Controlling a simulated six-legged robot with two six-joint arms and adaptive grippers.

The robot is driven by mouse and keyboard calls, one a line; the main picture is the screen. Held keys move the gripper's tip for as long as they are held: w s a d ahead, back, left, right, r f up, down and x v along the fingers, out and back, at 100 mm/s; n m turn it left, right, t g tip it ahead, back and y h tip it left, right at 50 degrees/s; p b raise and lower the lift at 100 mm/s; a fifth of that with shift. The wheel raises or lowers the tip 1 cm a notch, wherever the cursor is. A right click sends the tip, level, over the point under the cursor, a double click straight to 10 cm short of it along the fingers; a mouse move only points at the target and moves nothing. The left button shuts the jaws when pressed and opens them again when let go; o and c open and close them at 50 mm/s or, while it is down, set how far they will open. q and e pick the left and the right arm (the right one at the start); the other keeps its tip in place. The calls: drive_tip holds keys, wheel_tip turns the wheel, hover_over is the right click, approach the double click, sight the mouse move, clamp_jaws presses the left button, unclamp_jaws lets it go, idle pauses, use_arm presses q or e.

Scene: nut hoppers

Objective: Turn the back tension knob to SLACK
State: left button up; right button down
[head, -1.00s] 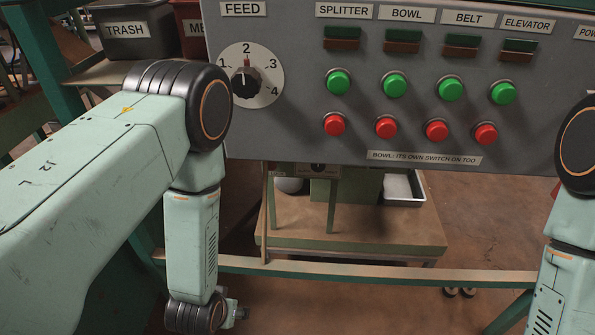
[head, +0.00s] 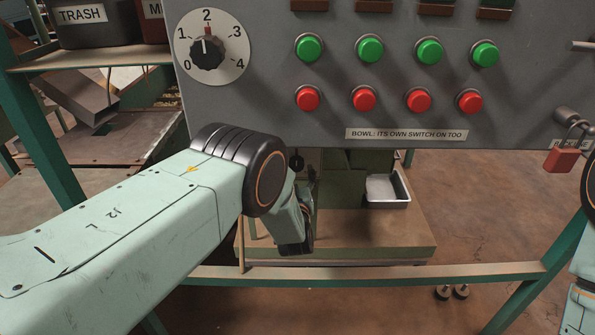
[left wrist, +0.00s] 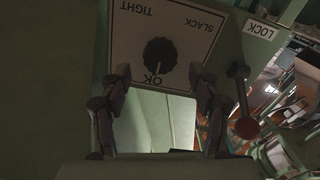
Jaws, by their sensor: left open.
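In the left wrist view a pale plate carries the dark, round tension knob (left wrist: 160,55). The words TIGHT, SLACK and OK appear upside down around it, with OK at the knob's lower side in the picture. I cannot clearly make out which way its pointer faces. My left gripper (left wrist: 158,78) is open, its two fingers apart on either side of the knob's lower edge in the picture, with nothing between them. In the head view my left forearm reaches under the panel and mostly hides the gripper. My right gripper is out of view.
A lever with a red ball (left wrist: 246,128) stands beside the right finger, near a LOCK label (left wrist: 260,30). The grey control panel (head: 250,115) with a FEED dial (head: 207,52) and green and red buttons hangs above my left arm. A green crossbar (head: 400,274) runs below.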

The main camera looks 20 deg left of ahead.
sight(296, 166)
use_arm(q)
drive_tip(key=shift+b+x, duration=1.1)
drive_tip(key=shift+x, duration=1.25)
drive_tip(key=shift+c, duration=0.3)
drive_tip(key=c, duration=1.1)
drive_tip(key=shift+n, duration=0.3)
